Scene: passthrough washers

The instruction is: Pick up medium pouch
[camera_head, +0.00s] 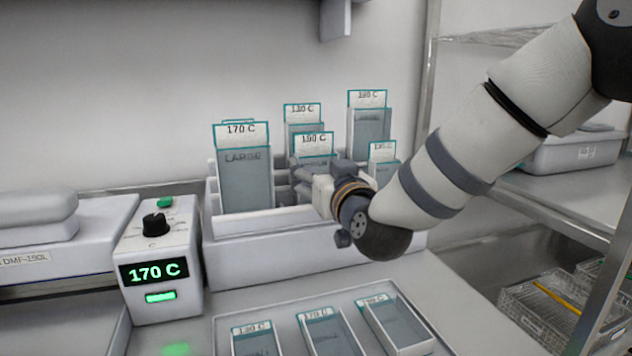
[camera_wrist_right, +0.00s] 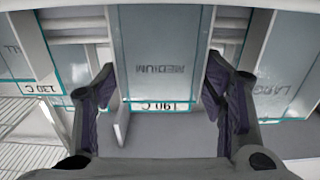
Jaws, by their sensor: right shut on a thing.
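The medium pouch is a clear grey-blue pouch with a teal edge, marked MEDIUM and 190 C. In the head view the medium pouch (camera_head: 314,142) stands in the white rack, its lower part hidden by my right gripper (camera_head: 318,172). In the right wrist view the medium pouch (camera_wrist_right: 165,45) lies between the two dark fingers of my right gripper (camera_wrist_right: 160,76), one at each side edge. The right gripper is shut on this pouch, which still appears among the rack's dividers. My left gripper is not in view.
The white rack (camera_head: 245,225) also holds a large 170 C pouch (camera_head: 243,175) at left and several others around. A sealer control box (camera_head: 162,270) reading 170 C is at left. A tray (camera_head: 285,318) with three pouches lies in front. Wire baskets (camera_head: 540,310) sit lower right.

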